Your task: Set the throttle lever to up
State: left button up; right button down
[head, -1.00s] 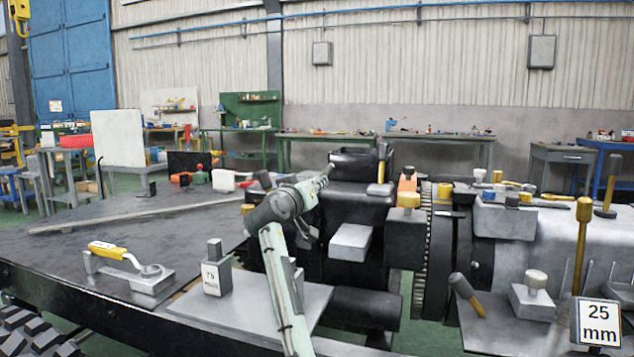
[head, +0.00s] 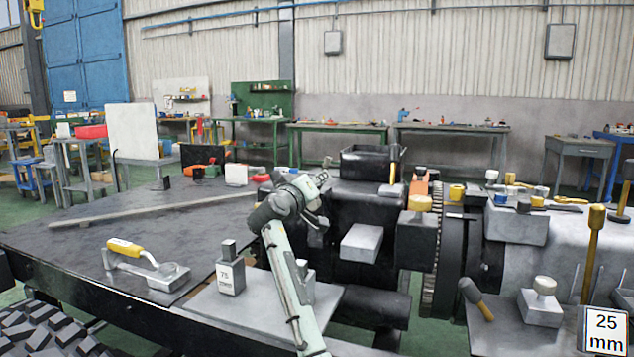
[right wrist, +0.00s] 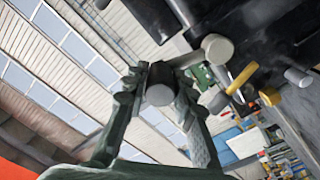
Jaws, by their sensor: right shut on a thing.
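My right gripper (right wrist: 158,82) is shut around a dark round knob (right wrist: 160,94) in the right wrist view. The knob seems to belong to a grey lever arm (right wrist: 190,58) that runs to a rounded grey end, and I take this to be the throttle lever. In the head view my right gripper (head: 316,188) is beside the black block of the machine, and its fingers and the lever are too small and partly hidden to make out well. The lever's exact position cannot be told. My left gripper is not in view.
A grey box (head: 361,243) juts from the machine on the right.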

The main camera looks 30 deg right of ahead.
jog(key=c, duration=1.3)
grip_release()
jog(key=shift+o, duration=0.2)
jog(key=shift+s+a, duration=0.1)
jog(key=shift+a, duration=0.1)
jog(key=v, duration=1.1)
jog(key=shift+s+a, duration=0.2)
jog(key=shift+s, duration=0.05)
